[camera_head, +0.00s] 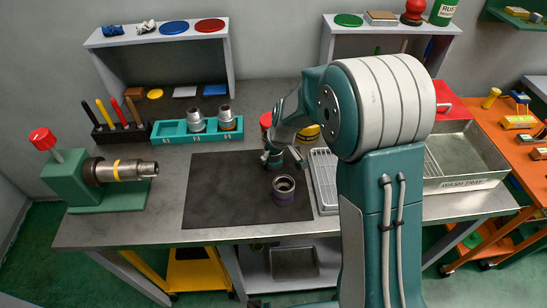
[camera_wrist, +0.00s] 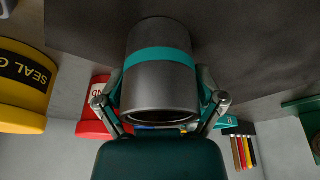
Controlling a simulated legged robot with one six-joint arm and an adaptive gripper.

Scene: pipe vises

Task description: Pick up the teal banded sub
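The teal banded sub (camera_wrist: 162,82) is a dark grey hollow cylinder with a teal band around it. It fills the middle of the wrist view, with its open end towards the camera. My gripper (camera_wrist: 161,88) has one finger on each side of the sub, close against its walls; I cannot tell whether both pads press on it. In the head view my gripper (camera_head: 272,158) is low over the back right part of the dark mat (camera_head: 225,190). There the sub is mostly hidden by my gripper, and I cannot tell whether it touches the mat.
A purple banded ring part (camera_head: 284,188) stands on the mat just in front of my gripper. A teal rack (camera_head: 170,131) holds two metal fittings behind. Red and yellow cans (camera_wrist: 25,85) stand close by. A vise (camera_head: 85,180) is at left, a wash tray (camera_head: 465,165) at right. The mat's left half is clear.

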